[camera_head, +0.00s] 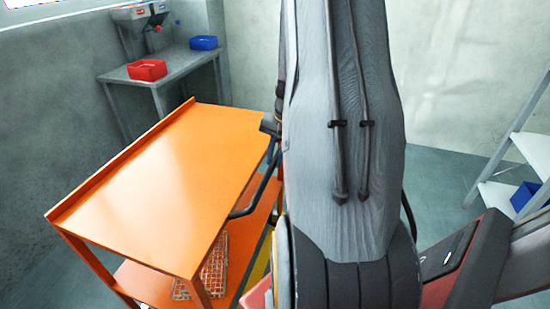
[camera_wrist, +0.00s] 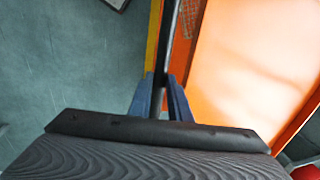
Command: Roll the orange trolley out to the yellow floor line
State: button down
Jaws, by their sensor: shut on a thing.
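The orange trolley (camera_head: 160,185) stands left of my arm, with a flat top and a lower shelf. Its black handle bar (camera_head: 262,183) runs along the side facing my arm. In the wrist view, my gripper (camera_wrist: 162,95) is shut on the black handle bar (camera_wrist: 172,35), with the orange trolley (camera_wrist: 250,60) to the right. A yellow strip (camera_wrist: 153,38) lies between grey floor and orange trolley; yellow (camera_head: 259,262) also shows beside the lower shelf. I cannot tell whether either is the floor line.
A wire basket (camera_head: 210,270) sits on the lower shelf. A grey bench (camera_head: 178,66) with a red bin (camera_head: 147,70) and a blue bin (camera_head: 203,43) stands at the back left. A white-shelved rack (camera_head: 508,197) with a blue bin (camera_head: 527,196) stands at right.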

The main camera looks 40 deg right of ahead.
jog(key=c, duration=1.6)
grip_release()
jog(key=shift+c, duration=0.2)
jog(key=shift+r, duration=0.1)
notch_tip(320, 180, up, 8)
jog(key=s+b, duration=0.1)
jog(key=shift+s+d+f, duration=0.15)
jog(key=shift+d+f, duration=0.1)
jog(key=shift+d, duration=0.15)
jog(key=s+a+n, duration=0.2)
jog(key=a+n, duration=0.2)
jog(key=a, duration=0.6)
jog(key=s+a+n, duration=0.2)
jog(key=a+n, duration=0.2)
jog(key=a, duration=0.7)
jog(key=s+a+n+h, duration=0.1)
jog(key=s+a+n, duration=0.2)
jog(key=a, duration=0.7)
jog(key=shift+a+r+n+g, duration=0.25)
jog(key=shift+n+g, duration=0.15)
jog(key=shift+n, duration=0.2)
